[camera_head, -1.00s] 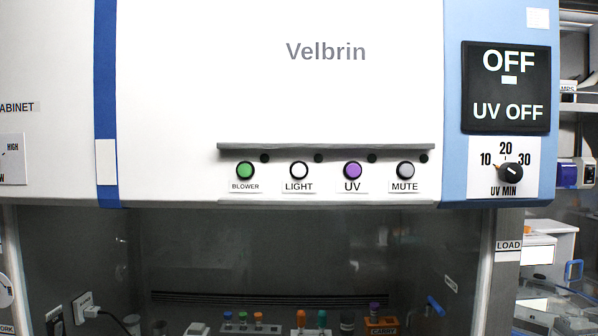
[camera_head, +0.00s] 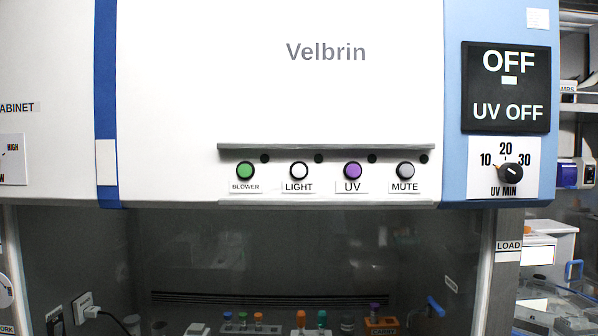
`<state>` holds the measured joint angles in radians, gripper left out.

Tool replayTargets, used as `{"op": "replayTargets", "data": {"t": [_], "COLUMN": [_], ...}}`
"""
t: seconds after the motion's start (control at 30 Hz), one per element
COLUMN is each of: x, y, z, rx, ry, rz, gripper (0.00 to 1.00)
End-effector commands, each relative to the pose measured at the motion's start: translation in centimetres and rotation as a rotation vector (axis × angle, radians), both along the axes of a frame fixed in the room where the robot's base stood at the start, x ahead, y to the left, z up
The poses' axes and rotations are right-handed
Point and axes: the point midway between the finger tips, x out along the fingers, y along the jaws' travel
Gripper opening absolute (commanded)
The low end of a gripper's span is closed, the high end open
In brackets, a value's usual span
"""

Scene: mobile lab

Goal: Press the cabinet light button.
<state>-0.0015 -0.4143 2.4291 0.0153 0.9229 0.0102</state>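The cabinet light button (camera_head: 299,170) is a round white button with a dark ring, above a label reading LIGHT (camera_head: 299,187). It sits in a row on the white cabinet front (camera_head: 200,80). The green BLOWER button (camera_head: 245,170) is to its left. The purple UV button (camera_head: 352,170) and the grey MUTE button (camera_head: 405,170) are to its right. Nothing covers the light button. My gripper is not in view.
A thin grey ledge (camera_head: 326,147) runs just above the buttons. A black display (camera_head: 505,88) at the right reads OFF and UV OFF, with a UV timer knob (camera_head: 510,173) below it. Tubes and an orange CARRY rack (camera_head: 381,326) stand inside the dim cabinet below.

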Motion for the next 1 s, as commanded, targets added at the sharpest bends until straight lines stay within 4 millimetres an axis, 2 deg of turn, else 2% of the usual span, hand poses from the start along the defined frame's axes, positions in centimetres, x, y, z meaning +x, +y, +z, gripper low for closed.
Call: {"op": "replayTargets", "data": {"t": [0.03, 0.27, 1.0], "x": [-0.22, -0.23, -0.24], "y": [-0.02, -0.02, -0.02], "z": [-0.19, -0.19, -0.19], "rx": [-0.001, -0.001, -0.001], "ry": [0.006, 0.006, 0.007], "rz": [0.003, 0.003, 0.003], "gripper": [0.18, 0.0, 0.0]}}
